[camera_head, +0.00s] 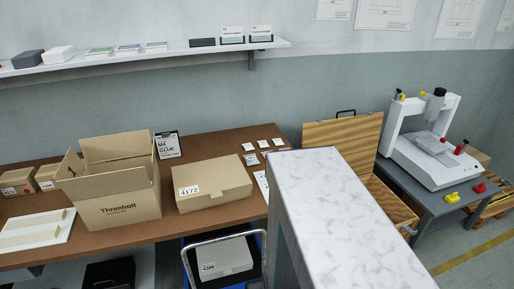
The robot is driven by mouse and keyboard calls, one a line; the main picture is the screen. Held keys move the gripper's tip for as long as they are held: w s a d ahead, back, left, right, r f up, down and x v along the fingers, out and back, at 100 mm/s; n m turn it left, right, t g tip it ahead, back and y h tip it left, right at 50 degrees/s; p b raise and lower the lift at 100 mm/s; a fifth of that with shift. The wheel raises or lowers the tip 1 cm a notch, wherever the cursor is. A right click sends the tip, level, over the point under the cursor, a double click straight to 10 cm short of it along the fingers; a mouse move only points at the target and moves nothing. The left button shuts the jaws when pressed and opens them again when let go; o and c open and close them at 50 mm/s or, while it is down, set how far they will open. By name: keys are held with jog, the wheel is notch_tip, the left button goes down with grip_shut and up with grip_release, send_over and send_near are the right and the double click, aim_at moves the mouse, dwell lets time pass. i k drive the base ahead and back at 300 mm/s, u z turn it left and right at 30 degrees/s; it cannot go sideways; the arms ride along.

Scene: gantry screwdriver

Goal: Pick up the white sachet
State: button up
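Several small flat white squares lie on the right part of the brown table, near its back edge. They look like sachets or cards. One white square (248,147) is at the left of the group, and another white square (278,141) is at the right. I cannot tell which of them is the white sachet. They lie flat and apart, right of the shut cardboard box. My gripper is not in view.
The brown table (200,150) holds an open carton (118,190) and a shut box (212,182). A pale marbled block (340,205) stands in front, hiding the table's right end. An open wooden case (345,140) and a gantry machine (430,150) are at the right.

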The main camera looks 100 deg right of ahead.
aim_at(248, 147)
jog(key=k, duration=0.2)
jog(key=z, duration=2.75)
jog(key=k, duration=0.55)
jog(key=u, duration=0.2)
jog(key=i, duration=0.3)
jog(key=z, duration=0.05)
